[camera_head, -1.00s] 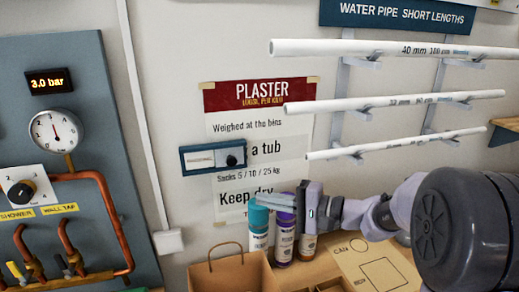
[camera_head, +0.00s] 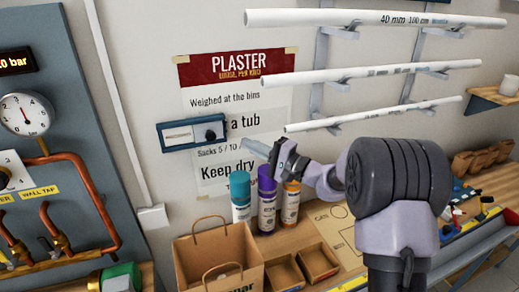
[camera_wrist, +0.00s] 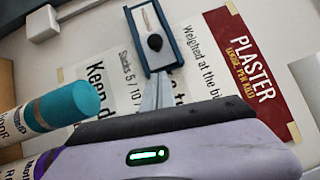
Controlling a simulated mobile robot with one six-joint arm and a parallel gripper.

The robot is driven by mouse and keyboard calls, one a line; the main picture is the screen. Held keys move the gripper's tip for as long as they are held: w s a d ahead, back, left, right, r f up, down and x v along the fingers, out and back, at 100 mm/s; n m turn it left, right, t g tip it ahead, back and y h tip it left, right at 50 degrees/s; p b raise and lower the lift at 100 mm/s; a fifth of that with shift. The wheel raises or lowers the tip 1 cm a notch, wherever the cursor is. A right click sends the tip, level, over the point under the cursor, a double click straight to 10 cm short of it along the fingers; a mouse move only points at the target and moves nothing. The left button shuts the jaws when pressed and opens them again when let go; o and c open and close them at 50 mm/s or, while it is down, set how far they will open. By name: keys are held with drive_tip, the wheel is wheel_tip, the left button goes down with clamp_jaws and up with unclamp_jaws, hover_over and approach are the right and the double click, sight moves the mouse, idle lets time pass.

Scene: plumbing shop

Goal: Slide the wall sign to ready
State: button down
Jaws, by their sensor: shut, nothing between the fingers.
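The wall sign (camera_head: 180,136) is a small blue-framed slider plate on the wall, in front of the plaster poster. Its pale window lies to the left, with lettering too small to read. Its round black knob (camera_head: 210,134) sits at the right end. My gripper (camera_head: 256,150) is shut and empty, to the right of the knob and slightly lower in the head view. In the wrist view the thin fingers (camera_wrist: 155,94) point at the sign (camera_wrist: 137,26), with their tips just short of its knob end. The knob (camera_wrist: 155,42) appears apart from them.
The plaster poster (camera_head: 235,70) is behind the sign. Spray cans, including a purple-capped one (camera_head: 267,195), stand on the bench below my gripper. A paper bag (camera_head: 215,262) is in front. White pipes (camera_head: 370,72) stick out on wall brackets to the right.

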sight(210, 134)
drive_tip(key=shift+w+a+r, duration=0.2)
drive_tip(key=shift+w+a, duration=0.05)
drive_tip(key=shift+a, duration=0.85)
drive_tip(key=shift+w+a+r, duration=0.15)
drive_tip(key=shift+w+a, duration=0.15)
drive_tip(key=shift+a, duration=0.8)
drive_tip(key=shift+w+a+r, duration=0.2)
drive_tip(key=shift+w+a, duration=0.05)
drive_tip(key=shift+a, duration=0.85)
drive_tip(key=s+a+b, duration=0.1)
drive_tip(key=a, duration=0.2)
drive_tip(key=a+b, duration=0.1)
drive_tip(key=a, duration=0.2)
drive_tip(key=s+a+b, duration=0.1)
drive_tip(key=a+b, duration=0.1)
drive_tip(key=a, duration=0.1)
drive_tip(key=shift+s, duration=0.35)
